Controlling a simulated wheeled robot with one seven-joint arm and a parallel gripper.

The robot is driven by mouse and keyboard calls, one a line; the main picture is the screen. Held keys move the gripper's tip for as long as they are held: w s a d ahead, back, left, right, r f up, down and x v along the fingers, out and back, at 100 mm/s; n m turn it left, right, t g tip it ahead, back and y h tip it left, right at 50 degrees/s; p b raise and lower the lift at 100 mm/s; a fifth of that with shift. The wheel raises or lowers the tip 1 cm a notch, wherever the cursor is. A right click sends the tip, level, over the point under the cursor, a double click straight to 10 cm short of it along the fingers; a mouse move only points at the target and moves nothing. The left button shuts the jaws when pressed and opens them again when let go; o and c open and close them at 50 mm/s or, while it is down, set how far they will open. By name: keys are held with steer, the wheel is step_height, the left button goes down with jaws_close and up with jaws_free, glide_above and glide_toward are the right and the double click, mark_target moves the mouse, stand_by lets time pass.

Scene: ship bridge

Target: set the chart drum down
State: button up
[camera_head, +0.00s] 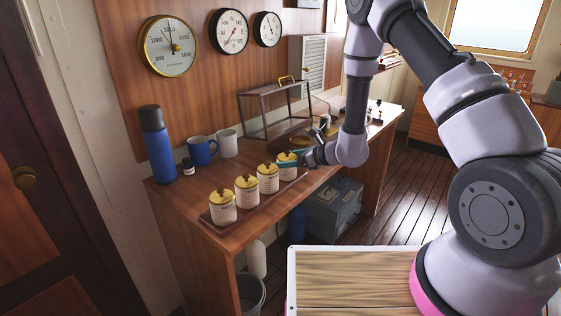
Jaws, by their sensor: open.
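Several white chart drums with yellow tops stand upright in a row on a dark red-brown tray (215,222) on the wooden desk. The drum farthest right (285,168) is at my gripper (287,160). My gripper has teal fingertips and is open. The fingertips are beside that drum's upper part, and I cannot tell whether they touch it. The nearer drums are the front-left one (222,207), the second (247,193) and the third (268,179).
A blue flask (157,145), blue mug (201,151) and white mug (227,143) stand behind the tray. A clear case (272,110) with a brass handle stands behind my gripper. A grey box (333,207) is under the desk. Bare desk (182,205) shows left of the tray.

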steer(key=v, duration=0.9)
steer(key=s+r+n+g, duration=0.3)
steer(key=s+r+n, duration=0.3)
steer(key=r, duration=0.5)
steer(key=s+r+n+g, duration=0.2)
steer(key=s+r+n, duration=0.3)
steer(key=r, duration=0.5)
steer(key=s+d+r+n+t+h, duration=0.3)
steer(key=s+d+r+n+h, duration=0.1)
steer(key=d, duration=0.5)
steer(key=s+d+r+n+t+h, duration=0.2)
steer(key=s+d+r+n+h, duration=0.2)
steer(key=s+d+r, duration=0.3)
steer(key=shift+s+d+r+n+t+h, duration=0.3)
steer(key=shift+s+d+r+t+h, duration=0.1)
steer(key=shift+d+r+h, duration=0.6)
